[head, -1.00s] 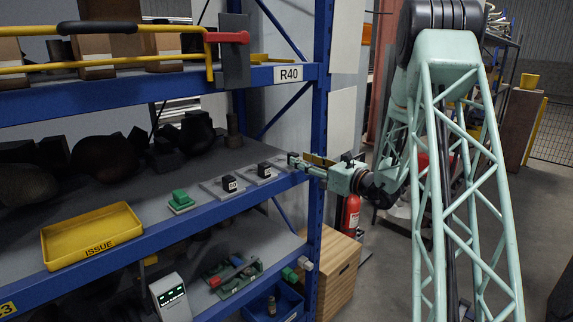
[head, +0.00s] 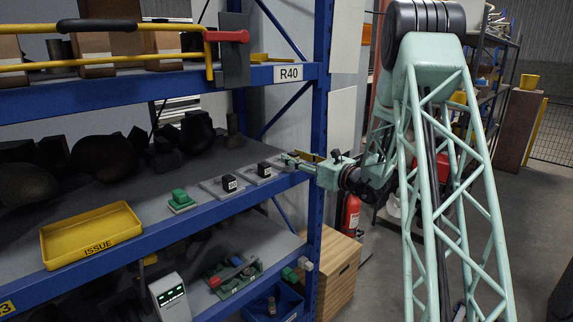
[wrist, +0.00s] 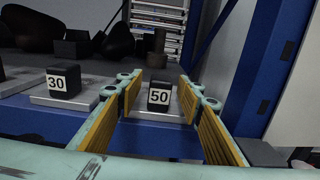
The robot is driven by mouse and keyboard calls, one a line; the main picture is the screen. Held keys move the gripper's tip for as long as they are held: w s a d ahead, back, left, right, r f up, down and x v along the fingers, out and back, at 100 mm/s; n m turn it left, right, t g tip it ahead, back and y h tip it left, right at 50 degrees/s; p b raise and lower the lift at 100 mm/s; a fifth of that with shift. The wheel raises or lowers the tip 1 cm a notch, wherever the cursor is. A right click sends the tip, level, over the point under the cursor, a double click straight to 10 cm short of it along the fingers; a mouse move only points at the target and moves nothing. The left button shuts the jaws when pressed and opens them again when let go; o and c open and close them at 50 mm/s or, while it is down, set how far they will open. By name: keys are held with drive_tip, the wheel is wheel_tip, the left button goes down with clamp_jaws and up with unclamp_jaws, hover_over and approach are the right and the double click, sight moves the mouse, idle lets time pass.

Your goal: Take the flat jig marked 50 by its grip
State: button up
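The flat jig marked 50 (wrist: 158,97) is a thin grey plate with a black block as its grip and a white 50 label. In the head view my gripper (head: 287,160) is just right of the jig.
The jig marked 30 (wrist: 57,83) lies close on the left. A green block on a pale plate (head: 180,200) and a yellow ISSUE tray (head: 92,237) are farther left. The blue rack upright (head: 318,130) stands close to my wrist. Dark lumpy items fill the shelf's back.

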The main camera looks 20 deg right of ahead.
drive_tip(key=shift+x, duration=0.9)
drive_tip(key=shift+c, duration=0.5)
clamp_jaws()
